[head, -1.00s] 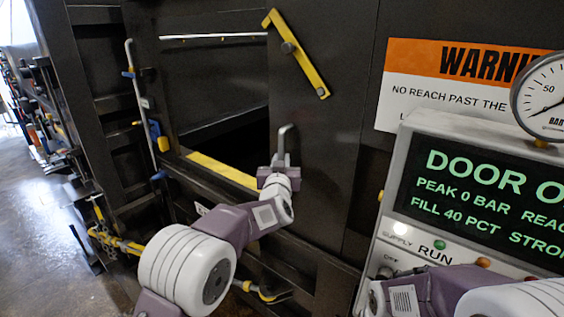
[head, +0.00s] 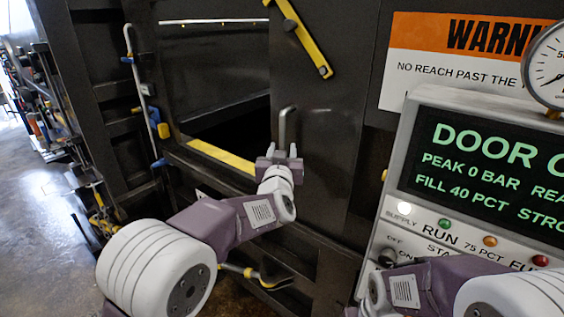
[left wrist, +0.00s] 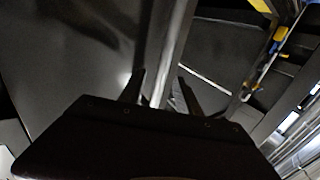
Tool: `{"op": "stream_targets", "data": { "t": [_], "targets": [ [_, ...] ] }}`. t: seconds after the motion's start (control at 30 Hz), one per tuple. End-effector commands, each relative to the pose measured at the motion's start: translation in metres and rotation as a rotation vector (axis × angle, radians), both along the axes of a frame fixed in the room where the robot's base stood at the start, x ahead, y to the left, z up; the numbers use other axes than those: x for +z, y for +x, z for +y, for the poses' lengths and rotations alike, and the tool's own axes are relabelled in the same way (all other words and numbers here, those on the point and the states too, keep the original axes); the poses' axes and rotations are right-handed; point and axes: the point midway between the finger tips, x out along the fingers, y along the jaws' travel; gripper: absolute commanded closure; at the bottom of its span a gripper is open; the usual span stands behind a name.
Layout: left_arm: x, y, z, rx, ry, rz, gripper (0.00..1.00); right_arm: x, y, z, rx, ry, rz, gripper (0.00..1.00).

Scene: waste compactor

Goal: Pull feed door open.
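The feed door (head: 325,160) is a dark panel with an upright grey bar handle (head: 287,122). A dark opening (head: 215,85) with a yellow lower edge (head: 222,157) lies to the left of it. My left gripper (head: 282,150) is at the handle, its two fingers apart with the bar between them. In the left wrist view, the fingers (left wrist: 162,90) stand on either side of the bar (left wrist: 174,45), with a visible gap to the right finger. Part of my right arm shows at bottom right; its gripper is out of view.
A yellow latch bar (head: 303,38) sits tilted above the handle. A control panel (head: 405,150) with a screen reading "DOOR O…", cut off, stands at right below a warning sign (head: 440,60) and gauge (head: 548,75). Open floor (head: 40,220) lies at left.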

Motion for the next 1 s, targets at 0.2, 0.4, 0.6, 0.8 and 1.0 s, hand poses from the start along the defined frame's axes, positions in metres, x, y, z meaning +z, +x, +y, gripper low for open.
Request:
{"op": "stream_targets", "data": {
  "t": [0.2, 0.4, 0.6, 0.8, 1.0],
  "targets": [
    [-0.001, -0.034, 0.002, -0.001, 0.0, -0.002, 0.6, -0.016, 0.0, 0.0, 0.0, 0.0, 0.0, 0.48],
    [0.001, -0.039, 0.002, 0.0, 0.001, -0.001, 0.6, -0.016, 0.0, 0.0, 0.0, 0.0, 0.0, 0.48],
    [-0.002, -0.036, 0.009, 0.014, 0.0, -0.002, 0.6, -0.019, 0.0, 0.0, 0.0, 0.0, 0.0, 0.48],
    [-0.06, -0.034, 0.129, 0.177, 0.066, 0.054, 0.6, -0.062, 0.0, 0.0, 0.0, 0.0, 0.0, 0.48],
    [-0.223, -0.105, 0.172, 0.07, 0.123, 0.519, 0.6, -0.083, 0.0, 0.0, 0.0, 0.0, 0.0, 0.48]
  ]
}}
